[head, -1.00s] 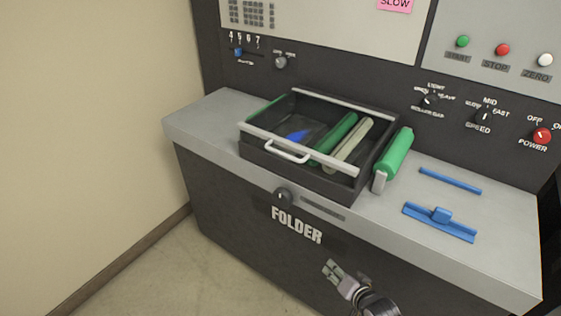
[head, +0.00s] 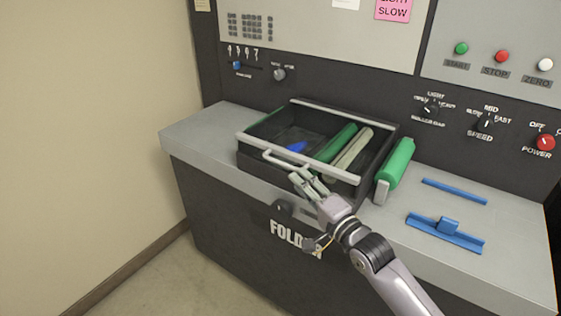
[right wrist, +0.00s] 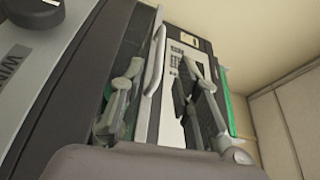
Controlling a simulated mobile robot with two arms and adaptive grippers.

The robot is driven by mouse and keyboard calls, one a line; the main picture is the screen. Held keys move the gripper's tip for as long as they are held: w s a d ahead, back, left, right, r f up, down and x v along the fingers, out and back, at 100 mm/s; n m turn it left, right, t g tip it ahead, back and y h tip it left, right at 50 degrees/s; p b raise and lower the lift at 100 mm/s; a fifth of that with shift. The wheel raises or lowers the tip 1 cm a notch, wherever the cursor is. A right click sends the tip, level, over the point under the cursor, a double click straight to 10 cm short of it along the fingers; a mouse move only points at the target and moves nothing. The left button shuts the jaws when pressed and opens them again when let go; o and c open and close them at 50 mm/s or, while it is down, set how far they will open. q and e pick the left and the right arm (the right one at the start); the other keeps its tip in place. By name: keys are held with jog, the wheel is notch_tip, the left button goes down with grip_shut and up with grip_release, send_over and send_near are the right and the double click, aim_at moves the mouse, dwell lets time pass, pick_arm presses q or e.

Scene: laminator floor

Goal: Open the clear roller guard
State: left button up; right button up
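The clear roller guard (head: 341,171) lies over the dark roller box on the machine's top, with pale rails along its front and back. Through it show a green roller, a cream roller and a blue piece. Its white handle (head: 268,156) runs along the front rail and looks down. My right gripper (head: 301,183) is at the handle's right end, just in front of the guard. In the right wrist view its two fingers (right wrist: 160,100) are apart, with the pale handle (right wrist: 155,52) showing between them. I cannot tell whether they touch it. My left gripper is not in view.
A loose green roller (head: 396,164) lies right of the box, and two blue pieces (head: 446,232) lie further right on the grey top (head: 205,134). The control panel with knobs and buttons rises behind. A beige wall stands left.

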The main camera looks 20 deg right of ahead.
aim_at(281, 163)
jog(key=x, duration=1)
jog(key=shift+p, duration=0.4)
grip_shut()
